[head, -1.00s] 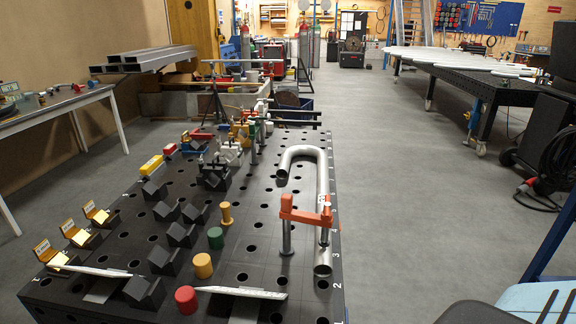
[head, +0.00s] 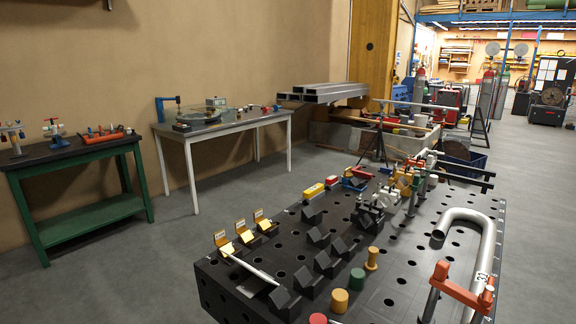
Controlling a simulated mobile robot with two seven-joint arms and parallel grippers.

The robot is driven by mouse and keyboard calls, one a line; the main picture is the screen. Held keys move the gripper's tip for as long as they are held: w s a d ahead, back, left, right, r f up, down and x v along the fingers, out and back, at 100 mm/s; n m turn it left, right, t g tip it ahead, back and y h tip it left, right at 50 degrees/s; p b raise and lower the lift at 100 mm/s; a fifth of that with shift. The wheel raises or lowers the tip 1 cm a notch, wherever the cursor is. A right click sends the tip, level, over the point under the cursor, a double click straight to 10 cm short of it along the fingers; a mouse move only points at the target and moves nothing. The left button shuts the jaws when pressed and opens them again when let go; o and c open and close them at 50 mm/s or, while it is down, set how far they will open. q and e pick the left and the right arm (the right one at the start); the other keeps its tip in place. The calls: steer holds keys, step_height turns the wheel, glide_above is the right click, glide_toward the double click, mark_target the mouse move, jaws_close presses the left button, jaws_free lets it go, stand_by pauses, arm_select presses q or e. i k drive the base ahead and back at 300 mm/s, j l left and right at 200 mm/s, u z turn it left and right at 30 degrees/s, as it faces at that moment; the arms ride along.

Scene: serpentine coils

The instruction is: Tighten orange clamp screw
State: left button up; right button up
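The orange clamp (head: 461,292) stands on the black perforated welding table (head: 240,288) at the lower right of the head view. Its orange arm reaches over the bent steel pipe (head: 487,245), and its screw end (head: 489,289) is at the right, over the pipe. The clamp's lower part is cut off by the picture's bottom edge. I cannot tell whether the screw's foot touches the pipe. Neither of my grippers is in view.
Black V-blocks, yellow-topped blocks and coloured cylinders (head: 356,279) stand on the welding table. A grey side table (head: 222,127) and a green workbench (head: 84,168) stand along the left wall. Grey floor is clear between them and the welding table.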

mark_target(488, 290)
steer(key=z, duration=1.3)
